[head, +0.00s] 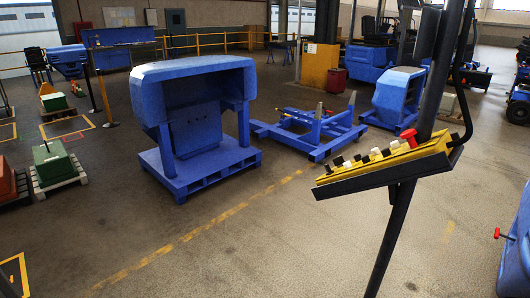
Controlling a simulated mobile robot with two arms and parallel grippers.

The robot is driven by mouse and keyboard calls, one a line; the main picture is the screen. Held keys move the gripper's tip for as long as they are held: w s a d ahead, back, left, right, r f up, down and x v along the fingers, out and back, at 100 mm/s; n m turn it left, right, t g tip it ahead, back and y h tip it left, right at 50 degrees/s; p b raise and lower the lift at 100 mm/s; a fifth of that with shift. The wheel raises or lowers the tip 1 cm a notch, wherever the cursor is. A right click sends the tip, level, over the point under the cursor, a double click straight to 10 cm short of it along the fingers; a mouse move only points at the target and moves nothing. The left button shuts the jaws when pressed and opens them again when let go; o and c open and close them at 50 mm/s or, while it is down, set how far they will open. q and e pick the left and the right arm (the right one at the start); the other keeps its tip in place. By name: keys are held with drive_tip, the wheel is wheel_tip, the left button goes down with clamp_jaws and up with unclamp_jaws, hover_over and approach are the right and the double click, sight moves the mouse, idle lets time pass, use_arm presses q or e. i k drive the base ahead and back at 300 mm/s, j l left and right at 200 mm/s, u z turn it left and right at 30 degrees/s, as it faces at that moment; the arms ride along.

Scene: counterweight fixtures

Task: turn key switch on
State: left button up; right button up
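A yellow control panel (425,158) with a dark underside is mounted at an angle on a dark post (393,235) at the right. A row of small black and white knobs (365,157) runs along its top. A red mushroom-shaped knob (408,136) stands at the right end of the row. The key switch cannot be told apart from the other small controls at this size, nor can its position be read. Neither of my grippers is in view.
A large blue hooded fixture (195,70) stands on a blue pallet left of the panel. A low blue frame (312,130) lies behind the panel. A blue object with a red knob (498,233) is at the right edge. The floor in front is clear.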

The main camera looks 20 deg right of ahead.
sight(339, 161)
drive_tip(key=l+u, duration=0.7)
drive_tip(key=l, duration=0.25)
drive_tip(key=l+u, duration=0.4)
drive_tip(key=k+l+u, duration=0.15)
drive_tip(key=l+u, duration=0.2)
drive_tip(key=l, duration=0.15)
drive_tip(key=k+l+u, duration=0.2)
drive_tip(key=l+u, duration=0.15)
drive_tip(key=l, duration=0.1)
